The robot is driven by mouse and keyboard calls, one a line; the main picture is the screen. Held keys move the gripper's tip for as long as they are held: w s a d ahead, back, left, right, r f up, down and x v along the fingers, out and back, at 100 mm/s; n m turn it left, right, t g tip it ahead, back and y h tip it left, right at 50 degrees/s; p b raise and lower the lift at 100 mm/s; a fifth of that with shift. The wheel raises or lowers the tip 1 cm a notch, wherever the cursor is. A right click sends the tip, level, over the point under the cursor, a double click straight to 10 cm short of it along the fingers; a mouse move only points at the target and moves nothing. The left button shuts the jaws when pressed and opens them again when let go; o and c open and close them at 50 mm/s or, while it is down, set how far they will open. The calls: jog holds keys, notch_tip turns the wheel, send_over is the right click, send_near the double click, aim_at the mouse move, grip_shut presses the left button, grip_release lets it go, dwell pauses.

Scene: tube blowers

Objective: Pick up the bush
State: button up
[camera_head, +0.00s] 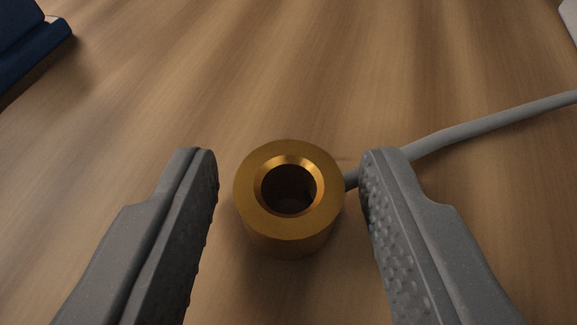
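The bush (290,238) is a short brass-coloured ring with a round hole through its middle. It stands upright on the wooden table, hole facing up. My gripper (288,175) is open, with one grey finger to the left of the bush and one to the right. A gap shows between each finger and the bush, wider on the left than appears on the right. The inner finger faces are studded with small bumps.
A grey cable (480,127) runs from behind the bush, past the right finger, to the right edge. A dark blue object (30,40) is at the top left. A pale object (570,18) is cut off at the top right. The wooden table (270,70) beyond the bush is clear.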

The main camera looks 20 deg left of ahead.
jog(key=c, duration=0.7)
jog(key=shift+c, duration=0.2)
jog(key=shift+r, duration=0.15)
